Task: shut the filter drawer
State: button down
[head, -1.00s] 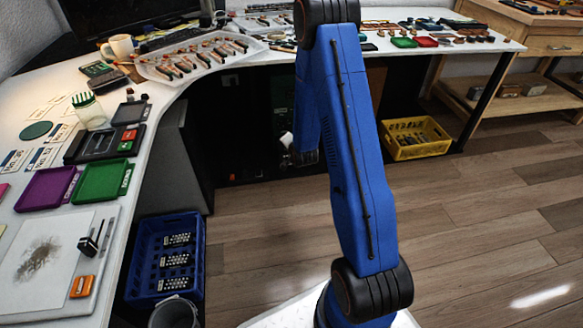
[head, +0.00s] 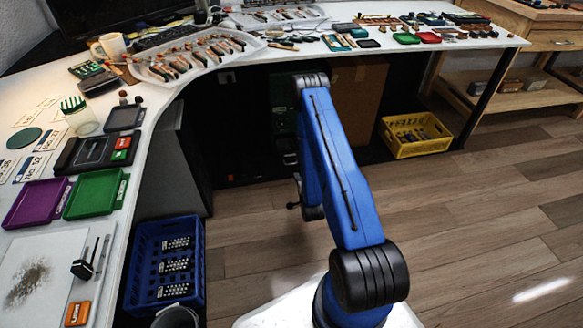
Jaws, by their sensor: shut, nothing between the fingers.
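My blue arm rises from its base in the lower middle of the head view, bends at a black elbow and comes down again behind its own upper link. A dark machine (head: 283,122) stands in shadow under the desk, just left of the arm. I cannot make out the filter drawer for certain or tell how far open it is. A small dark part shows left of the arm's lower end, too unclear to name.
The white desk (head: 143,190) curves along the left and back, loaded with trays and tools. A blue crate (head: 137,268) is at lower left. A yellow crate (head: 407,152) is on the floor at right. The wooden floor (head: 470,220) at right is clear.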

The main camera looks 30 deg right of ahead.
notch_tip(320, 180, down, 2)
jog(key=s, duration=0.2)
send_near(288, 150)
jog(key=shift+m, duration=0.4)
jog(key=s+f, duration=0.1)
jog(key=s+a+f, duration=0.1)
jog(key=s+f, duration=0.1)
jog(key=shift+a+f, duration=0.2)
jog(key=shift+f, duration=0.05)
jog(key=r+x, duration=0.1)
jog(key=x, duration=0.3)
jog(key=r+x, duration=0.1)
jog(key=x, duration=0.4)
jog(key=r+x, duration=0.1)
jog(key=x, duration=0.4)
jog(key=shift+w+d+r, duration=0.2)
jog(key=shift+w+d, duration=0.25)
jog(key=shift+w, duration=0.1)
jog(key=shift+w+d+r, duration=0.1)
jog(key=shift+w+r, duration=0.05)
jog(key=shift+w, duration=0.3)
jog(key=shift+s, duration=0.1)
